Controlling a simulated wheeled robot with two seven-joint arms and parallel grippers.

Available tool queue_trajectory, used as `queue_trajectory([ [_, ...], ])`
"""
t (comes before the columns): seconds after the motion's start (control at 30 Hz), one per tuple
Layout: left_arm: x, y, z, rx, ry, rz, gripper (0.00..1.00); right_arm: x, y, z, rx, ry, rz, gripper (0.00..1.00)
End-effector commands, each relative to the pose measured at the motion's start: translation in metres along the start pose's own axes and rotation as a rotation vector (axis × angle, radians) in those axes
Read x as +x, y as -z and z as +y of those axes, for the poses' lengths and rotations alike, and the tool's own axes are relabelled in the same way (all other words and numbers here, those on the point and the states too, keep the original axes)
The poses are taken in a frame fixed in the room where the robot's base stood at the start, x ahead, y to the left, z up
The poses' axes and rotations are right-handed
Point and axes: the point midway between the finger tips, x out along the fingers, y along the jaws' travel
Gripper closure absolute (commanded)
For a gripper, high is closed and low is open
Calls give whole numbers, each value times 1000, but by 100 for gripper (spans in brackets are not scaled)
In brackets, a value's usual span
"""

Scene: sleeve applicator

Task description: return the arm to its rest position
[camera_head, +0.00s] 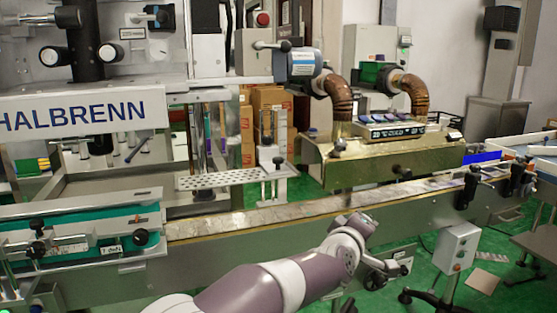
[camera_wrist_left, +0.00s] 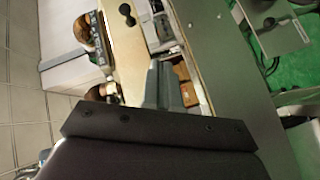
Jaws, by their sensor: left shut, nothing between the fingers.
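My left arm (camera_head: 270,285) comes in from the bottom of the head view, slanting up to the right, in front of the conveyor (camera_head: 290,213). Its wrist (camera_head: 345,245) is near the conveyor's front side; I cannot make out its fingers there. In the left wrist view my left gripper (camera_wrist_left: 162,68) shows two grey fingers close together, shut and empty. Parts of the machine lie beyond the fingertips. My right gripper is in neither view.
A brass-coloured cover (camera_head: 385,160) with brown hoses stands over the conveyor. A grey control box (camera_head: 456,248) is on a stand at the right. The labelled machine (camera_head: 80,115) fills the left. Green floor (camera_head: 430,265) shows at the lower right.

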Motion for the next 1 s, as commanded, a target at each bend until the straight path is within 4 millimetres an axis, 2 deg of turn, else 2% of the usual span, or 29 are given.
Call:
queue_trajectory([
  [0.03,-14,-4,-46,140,118,-79,100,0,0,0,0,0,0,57],
  [0.1,-44,-11,-113,336,281,-222,100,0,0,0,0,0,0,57],
  [0.17,-78,-14,-165,468,405,-349,100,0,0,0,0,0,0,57],
  [0.2,-105,-14,-197,539,478,-434,100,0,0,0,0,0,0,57],
  [0.27,-146,-15,-237,622,572,-556,100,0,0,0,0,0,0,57],
  [0.3,-173,-15,-259,658,626,-630,100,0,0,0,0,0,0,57],
  [0.4,-236,-15,-301,712,733,-788,100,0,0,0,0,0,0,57],
  [0.5,-293,-15,-329,717,817,-904,100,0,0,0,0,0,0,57],
  [0.67,-377,-12,-359,641,942,-982,100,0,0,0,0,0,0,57],
  [0.7,-394,-4,-363,593,973,-944,100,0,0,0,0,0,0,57],
  [0.73,-396,11,-362,566,987,-885,100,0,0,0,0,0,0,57],
  [0.77,-399,22,-351,549,997,-873,100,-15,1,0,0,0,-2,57],
  [0.8,-402,30,-328,558,992,-884,100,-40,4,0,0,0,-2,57],
  [1.0,-412,62,-262,559,990,-885,100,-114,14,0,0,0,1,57],
])
